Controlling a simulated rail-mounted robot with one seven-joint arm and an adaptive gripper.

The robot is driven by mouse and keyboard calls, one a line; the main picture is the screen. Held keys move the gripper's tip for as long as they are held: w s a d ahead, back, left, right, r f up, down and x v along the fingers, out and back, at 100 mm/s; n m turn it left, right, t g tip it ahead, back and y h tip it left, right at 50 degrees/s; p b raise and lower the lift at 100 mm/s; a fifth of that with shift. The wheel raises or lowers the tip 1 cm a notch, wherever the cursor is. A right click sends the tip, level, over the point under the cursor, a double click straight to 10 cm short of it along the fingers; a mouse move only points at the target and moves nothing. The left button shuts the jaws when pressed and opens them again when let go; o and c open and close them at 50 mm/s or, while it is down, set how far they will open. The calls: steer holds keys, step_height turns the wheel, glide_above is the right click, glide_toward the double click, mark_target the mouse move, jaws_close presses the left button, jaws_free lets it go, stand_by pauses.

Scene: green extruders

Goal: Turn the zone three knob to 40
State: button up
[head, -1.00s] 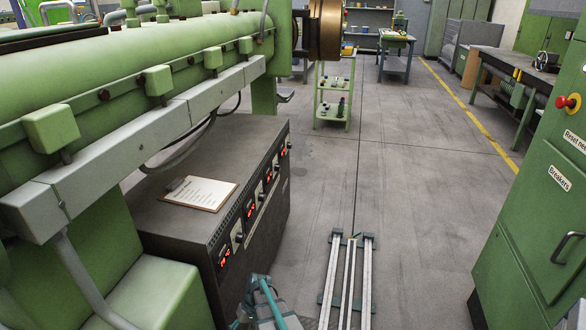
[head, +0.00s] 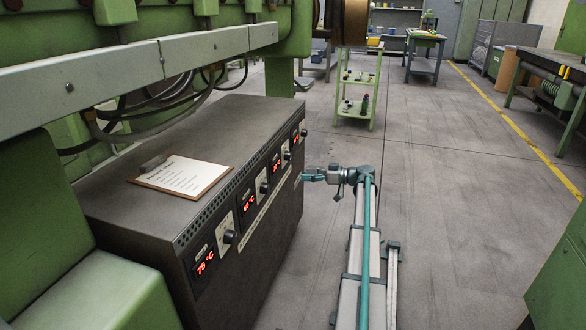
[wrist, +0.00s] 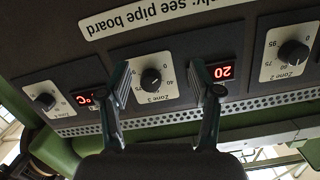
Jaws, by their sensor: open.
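The zone 3 knob (wrist: 151,79) is a small black dial on a white plate, seen upside down in the wrist view; its plate carries a 40 mark. In the head view the zone 3 knob (head: 287,156) is on the front of the dark control cabinet (head: 262,255). My gripper (wrist: 159,68) is open, with one finger on each side of the knob in the picture. I cannot tell whether the fingers touch it. In the head view my gripper (head: 304,177) is beside the cabinet front. The red zone 3 display (wrist: 221,72) is partly behind a finger.
The zone 2 knob (wrist: 293,54) and zone 4 knob (wrist: 45,101) flank it in the wrist view. A clipboard (head: 182,177) lies on the cabinet top. The green extruder (head: 120,50) overhangs the cabinet. A green cart (head: 357,112) stands behind; the floor to the right is clear.

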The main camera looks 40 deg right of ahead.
steer(key=n+t, duration=0.1)
steer(key=n, duration=0.1)
glide_toward(291, 156)
steer(key=f, duration=0.2)
steer(key=y, duration=0.1)
steer(key=b+x, duration=0.1)
steer(key=x, duration=0.2)
steer(key=b+x, duration=0.1)
steer(key=x, duration=0.2)
steer(key=r+b+x, duration=0.1)
steer(key=x, duration=0.2)
steer(key=shift+w+r+b, duration=0.1)
steer(key=shift+w+b, duration=0.25)
steer(key=shift+w, duration=0.15)
steer(key=c, duration=1.1)
steer(key=shift+c, duration=0.2)
steer(key=shift+r+p, duration=0.1)
steer(key=shift+p, duration=0.25)
